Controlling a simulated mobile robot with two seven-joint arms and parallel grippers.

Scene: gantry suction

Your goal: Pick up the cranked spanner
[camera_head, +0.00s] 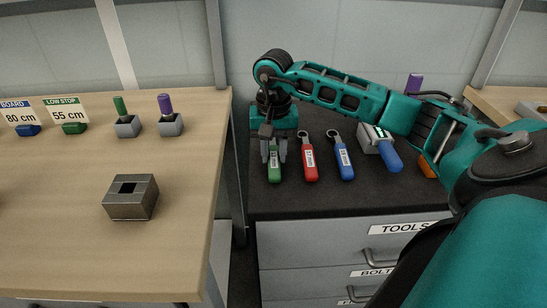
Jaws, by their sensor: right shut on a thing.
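My right gripper (274,153) points down over the left end of the dark cabinet top and is shut on the head end of a green-handled tool (274,170). Its fingers hide the tool's head, so I cannot tell whether it is the cranked spanner. The green handle appears to lie at the cabinet top, with a white label on it. To its right lie a red-handled tool (309,163) and a blue-handled tool (345,162), both with ring ends pointing away and labels on the handles. My left gripper is not in view.
The dark cabinet top (300,200) is clear in front. A grey block (375,137) and a thicker blue handle (389,155) lie further right, under my right arm. The wooden table (60,220) at left holds a hollow metal block (131,197), beyond a gap.

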